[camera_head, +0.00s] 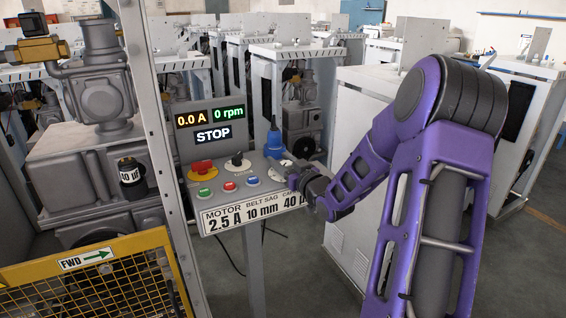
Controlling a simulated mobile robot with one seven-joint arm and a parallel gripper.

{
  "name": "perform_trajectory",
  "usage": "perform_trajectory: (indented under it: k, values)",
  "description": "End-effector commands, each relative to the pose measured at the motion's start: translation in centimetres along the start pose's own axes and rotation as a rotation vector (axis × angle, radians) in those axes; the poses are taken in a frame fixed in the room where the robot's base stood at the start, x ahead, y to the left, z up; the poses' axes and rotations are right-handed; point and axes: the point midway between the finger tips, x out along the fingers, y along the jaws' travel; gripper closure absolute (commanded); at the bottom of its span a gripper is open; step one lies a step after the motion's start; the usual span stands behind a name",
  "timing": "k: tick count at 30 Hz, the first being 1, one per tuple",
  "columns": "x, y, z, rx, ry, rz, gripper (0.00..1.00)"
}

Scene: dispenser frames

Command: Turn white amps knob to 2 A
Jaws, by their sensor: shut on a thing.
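The control panel (213,213) stands left of the middle, with its top face toward me. A small white part at its right end looks like the white amps knob (276,173), mostly hidden by my gripper. My gripper (290,179) reaches in from the right and is shut on this knob; the fingers are small and dark, and the knob's pointer and scale cannot be read. The display (207,123) above the panel reads 0.0 A, 0 rpm and STOP. The panel's front label reads MOTOR 2.5 A, BELT SAG 10 mm and a partly covered 40 µ value.
A blue object (274,140) stands behind my gripper. A yellow mesh guard (95,275) and a grey post are left. Grey cabinets stand behind.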

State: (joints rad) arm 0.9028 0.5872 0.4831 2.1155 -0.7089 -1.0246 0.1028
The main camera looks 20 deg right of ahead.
Motion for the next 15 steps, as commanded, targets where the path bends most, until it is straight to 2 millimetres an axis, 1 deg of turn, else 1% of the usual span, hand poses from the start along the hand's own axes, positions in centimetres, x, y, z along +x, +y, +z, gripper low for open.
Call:
perform_trajectory:
  k: [6, 15]
  values:
    - [0.05, -0.12, -0.22, -0.001, 0.004, -0.085, 1.00]
    - [0.05, -0.32, -0.18, 0.000, 0.005, -0.123, 1.00]
